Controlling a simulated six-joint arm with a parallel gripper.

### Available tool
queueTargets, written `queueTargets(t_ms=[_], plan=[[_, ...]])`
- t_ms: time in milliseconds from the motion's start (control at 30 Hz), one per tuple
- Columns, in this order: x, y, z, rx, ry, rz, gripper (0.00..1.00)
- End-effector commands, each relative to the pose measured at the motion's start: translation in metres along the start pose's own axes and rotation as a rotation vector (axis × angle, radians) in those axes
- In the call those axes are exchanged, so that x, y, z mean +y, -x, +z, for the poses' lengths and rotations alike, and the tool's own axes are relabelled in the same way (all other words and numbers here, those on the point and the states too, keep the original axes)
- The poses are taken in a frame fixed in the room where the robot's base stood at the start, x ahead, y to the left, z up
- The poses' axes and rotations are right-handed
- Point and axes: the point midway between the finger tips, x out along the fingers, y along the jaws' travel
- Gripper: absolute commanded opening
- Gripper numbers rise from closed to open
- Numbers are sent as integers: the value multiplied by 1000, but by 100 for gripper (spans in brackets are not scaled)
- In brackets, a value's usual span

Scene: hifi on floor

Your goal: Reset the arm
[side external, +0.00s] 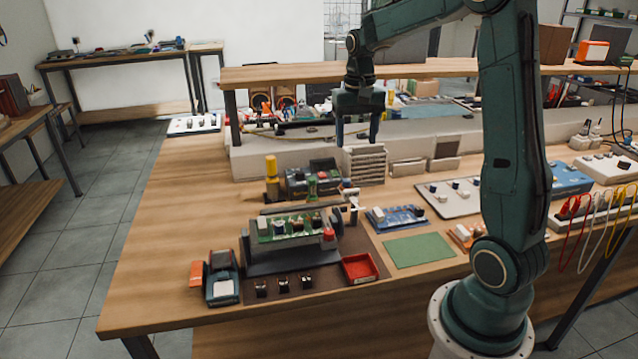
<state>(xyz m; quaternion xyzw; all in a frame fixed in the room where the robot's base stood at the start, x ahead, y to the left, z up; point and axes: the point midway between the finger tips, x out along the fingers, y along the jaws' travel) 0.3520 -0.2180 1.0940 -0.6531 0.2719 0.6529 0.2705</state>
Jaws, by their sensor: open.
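My gripper (357,128) hangs from my dark green arm, pointing down, with its two fingers apart and nothing visible between them. It is above the back part of the wooden bench (170,215), in front of the raised shelf. I cannot tell the exact gap between the fingertips and this block.
A fixture with a green board (290,228) stands on a dark mat, with a red tray (360,268) to its right. A yellow-topped post (271,168) rises behind it. A raised shelf (290,73) spans the back. A green mat (418,250) lies bare. Cables hang at right.

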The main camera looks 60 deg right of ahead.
Motion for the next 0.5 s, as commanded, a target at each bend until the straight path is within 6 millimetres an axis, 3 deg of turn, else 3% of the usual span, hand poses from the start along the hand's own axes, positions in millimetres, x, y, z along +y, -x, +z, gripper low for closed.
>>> queueTargets(t_ms=[267, 500], plan=[[-12, 15, 20, 36, 57, -9, 62], [-31, 40, 65, 110, 178, -31, 62]])
